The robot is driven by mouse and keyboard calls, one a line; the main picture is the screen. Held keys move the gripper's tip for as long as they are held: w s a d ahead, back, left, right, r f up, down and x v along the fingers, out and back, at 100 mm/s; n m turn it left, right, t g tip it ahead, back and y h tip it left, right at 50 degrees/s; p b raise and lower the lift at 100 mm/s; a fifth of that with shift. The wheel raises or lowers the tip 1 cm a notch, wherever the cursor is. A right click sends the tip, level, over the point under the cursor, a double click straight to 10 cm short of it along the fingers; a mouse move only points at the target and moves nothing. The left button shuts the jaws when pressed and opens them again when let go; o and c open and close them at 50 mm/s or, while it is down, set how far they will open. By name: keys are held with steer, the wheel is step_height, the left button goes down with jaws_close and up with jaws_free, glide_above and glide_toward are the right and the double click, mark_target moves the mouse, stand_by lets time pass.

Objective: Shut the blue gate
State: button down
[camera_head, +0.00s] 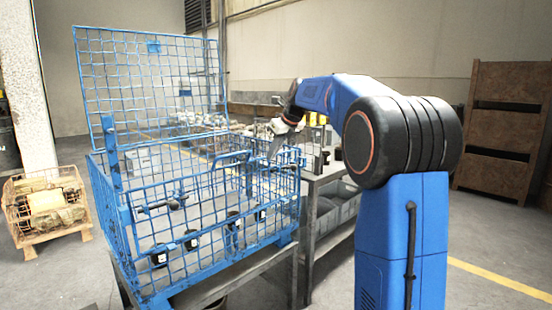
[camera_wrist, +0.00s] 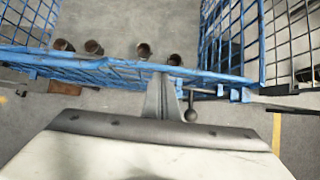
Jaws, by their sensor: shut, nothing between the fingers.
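A blue wire-mesh cage (camera_head: 215,238) stands on a metal stand, with several small dark parts inside along its bottom. A tall blue mesh panel (camera_head: 150,85) stands upright above its back left side; I cannot tell if this panel or another is the gate. My gripper (camera_head: 275,153) is shut and empty near the cage's right back corner. In the wrist view my gripper (camera_wrist: 163,98) points at a blue cage rim (camera_wrist: 120,74); I cannot tell whether it touches. Blue mesh (camera_wrist: 228,35) rises right of it there. A dark ball-ended piece (camera_wrist: 190,115) shows beside the fingers.
A grey bench (camera_head: 325,180) with shelves and clutter stands right behind the cage. Brown wooden racks (camera_head: 505,125) stand at right. Floor with a yellow line is clear at lower right.

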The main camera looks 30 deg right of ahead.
steer(key=w, duration=0.1)
steer(key=w+a, duration=0.1)
steer(key=shift+w+r, duration=0.2)
steer(key=shift+w, duration=0.2)
steer(key=shift+w+a+f, duration=0.2)
steer(key=shift+f, duration=0.05)
steer(key=shift+s+d, duration=0.1)
step_height(320, 180, up, 11)
steer(key=shift+s+f, duration=0.15)
steer(key=shift+s, duration=0.15)
stand_by(0.6)
